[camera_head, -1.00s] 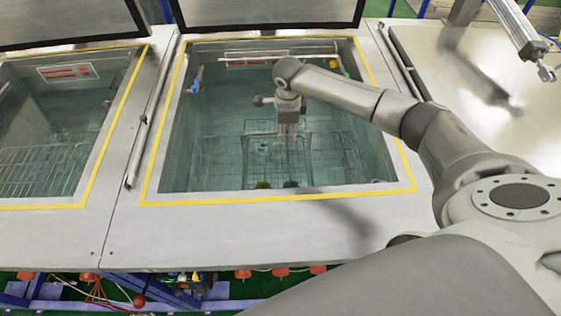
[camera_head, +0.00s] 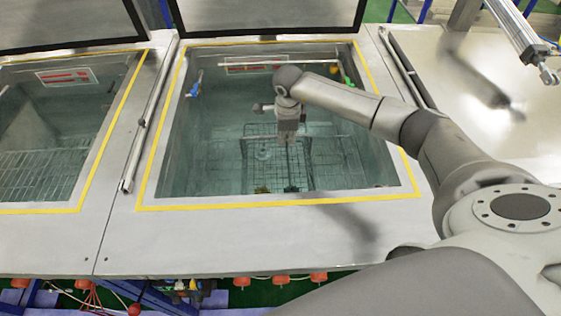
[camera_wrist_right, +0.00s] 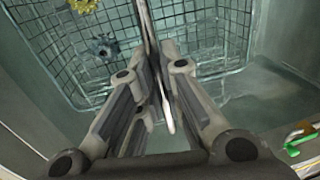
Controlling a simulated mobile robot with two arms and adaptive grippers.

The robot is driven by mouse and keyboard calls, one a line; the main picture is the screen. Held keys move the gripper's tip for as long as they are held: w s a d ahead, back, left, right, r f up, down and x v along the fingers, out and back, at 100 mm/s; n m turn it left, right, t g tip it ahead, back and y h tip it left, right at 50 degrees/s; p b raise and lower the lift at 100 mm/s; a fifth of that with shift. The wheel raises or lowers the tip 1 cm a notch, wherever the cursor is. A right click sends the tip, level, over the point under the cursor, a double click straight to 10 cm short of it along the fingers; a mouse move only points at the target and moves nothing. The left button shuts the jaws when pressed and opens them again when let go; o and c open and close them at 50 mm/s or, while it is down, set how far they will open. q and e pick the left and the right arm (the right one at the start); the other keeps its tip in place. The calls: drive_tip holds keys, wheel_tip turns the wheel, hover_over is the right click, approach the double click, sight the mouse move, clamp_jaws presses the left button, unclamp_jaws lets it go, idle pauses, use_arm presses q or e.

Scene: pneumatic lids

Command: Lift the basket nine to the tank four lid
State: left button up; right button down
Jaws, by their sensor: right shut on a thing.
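A wire mesh basket (camera_head: 262,172) with a frame handle sits inside the open middle tank. In the right wrist view the basket's mesh (camera_wrist_right: 62,62) shows with a yellow gear (camera_wrist_right: 95,25) and a bluish gear (camera_wrist_right: 102,48) in it. My right gripper (camera_head: 289,139) reaches down over the basket and is shut on its thin handle bar (camera_wrist_right: 148,22), which passes between the fingers (camera_wrist_right: 158,72) in the wrist view. I cannot tell whether the basket touches the tank floor. My left gripper is not in view. No readable number marks the basket or a lid.
The middle tank's yellow-edged rim (camera_head: 280,201) surrounds the basket. A left tank (camera_head: 50,130) holds another wire rack. A flat metal lid (camera_head: 480,90) covers the place on the right, with a pneumatic cylinder (camera_head: 520,35) above it. Raised dark-framed lids (camera_head: 265,15) stand behind.

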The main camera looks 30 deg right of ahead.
drive_tip(key=shift+w+r, duration=0.2)
drive_tip(key=shift+r, duration=0.25)
drive_tip(key=shift+r+p, duration=0.75)
drive_tip(key=shift+r, duration=0.4)
wheel_tip(320, 180, up, 24)
drive_tip(key=p, duration=0.8)
drive_tip(key=shift+f+p, duration=0.25)
drive_tip(key=shift+p, duration=0.1)
idle(0.5)
idle(3.7)
